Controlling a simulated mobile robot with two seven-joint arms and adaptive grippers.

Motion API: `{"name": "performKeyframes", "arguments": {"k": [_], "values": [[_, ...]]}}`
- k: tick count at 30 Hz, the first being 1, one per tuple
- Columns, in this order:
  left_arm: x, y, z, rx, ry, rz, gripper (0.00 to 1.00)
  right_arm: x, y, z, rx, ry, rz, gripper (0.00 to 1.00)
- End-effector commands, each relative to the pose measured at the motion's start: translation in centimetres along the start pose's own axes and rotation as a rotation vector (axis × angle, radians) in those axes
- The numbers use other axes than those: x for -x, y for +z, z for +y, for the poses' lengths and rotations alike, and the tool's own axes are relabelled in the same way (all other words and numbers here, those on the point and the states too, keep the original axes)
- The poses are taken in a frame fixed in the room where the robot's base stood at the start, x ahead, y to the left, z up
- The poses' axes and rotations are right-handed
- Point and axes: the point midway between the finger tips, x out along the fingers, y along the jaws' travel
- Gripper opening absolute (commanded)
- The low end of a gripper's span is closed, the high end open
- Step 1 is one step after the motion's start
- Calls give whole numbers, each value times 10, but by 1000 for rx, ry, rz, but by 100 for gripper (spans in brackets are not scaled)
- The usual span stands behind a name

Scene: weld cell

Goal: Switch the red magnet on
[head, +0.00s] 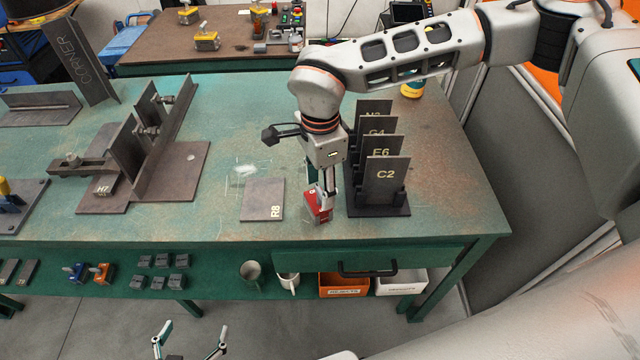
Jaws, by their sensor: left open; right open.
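The red magnet (319,213) is a small red block on the green table, between the plate marked R8 and the plate rack. My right gripper (322,195) points down at it from above, its fingers at the magnet's upper part. They partly hide the magnet, so its switch cannot be made out. The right gripper is open; whether a finger touches the magnet is unclear. My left gripper (192,338) is open and empty, low in front of the table at the bottom edge of the view.
The rack (378,210) of upright plates stands close right of the magnet. The flat R8 plate (262,199) lies to its left. A welding fixture (150,185) fills the left side. A drawer handle (367,270) juts from the table front.

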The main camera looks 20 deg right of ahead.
Motion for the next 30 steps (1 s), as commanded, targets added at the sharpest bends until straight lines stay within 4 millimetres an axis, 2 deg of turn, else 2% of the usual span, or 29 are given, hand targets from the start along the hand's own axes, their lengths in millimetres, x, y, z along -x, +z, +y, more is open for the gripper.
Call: {"name": "performKeyframes", "arguments": {"k": [5, 15, 19, 24, 30], "values": [[0, 0, 0, -1, 0, 0, 82, 14, 0, -1, 0, -3, 0, 46], [-1, 0, 0, -1, 0, 0, 82, 82, 0, -1, -1, -4, 0, 46], [-1, 0, 0, -1, 0, 0, 82, 102, 0, -1, -1, -3, 0, 46], [-1, 0, 0, 0, 0, 0, 82, 117, 0, 0, 1, -2, 0, 46], [-1, 0, 0, 0, 0, 0, 82, 120, 0, 0, 1, -1, -1, 46]]}}
